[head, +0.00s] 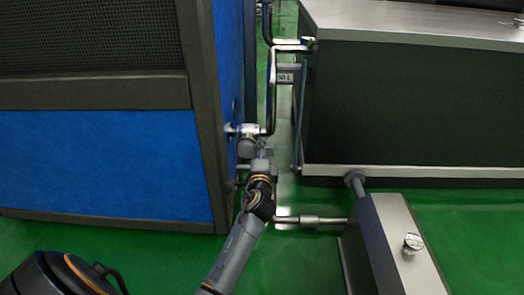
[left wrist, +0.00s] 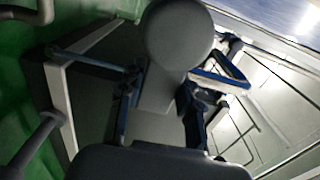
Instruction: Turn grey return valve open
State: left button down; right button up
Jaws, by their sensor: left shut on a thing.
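The grey return valve (head: 247,147) sits on pipework beside the right edge of the blue cabinet in the head view. In the left wrist view its grey handle (left wrist: 178,38) shows as a rounded disc with a flat stem running down between my fingers. My left gripper (head: 263,152) reaches up to it from below; it also shows in the left wrist view (left wrist: 160,108), with a finger on each side of the stem, shut on the handle. The far side of the valve and how far it is turned are hidden. My right gripper is not in view.
A blue cabinet (head: 105,165) with a dark frame stands left of the valve. A dark tank (head: 415,110) with a metal top rim is on the right. A metal box (head: 395,240) with a pipe stands lower right. The gap between them is narrow.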

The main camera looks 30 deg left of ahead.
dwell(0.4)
pick_arm(q)
jog(key=c, duration=0.9)
grip_release()
jog(key=v, duration=1.2)
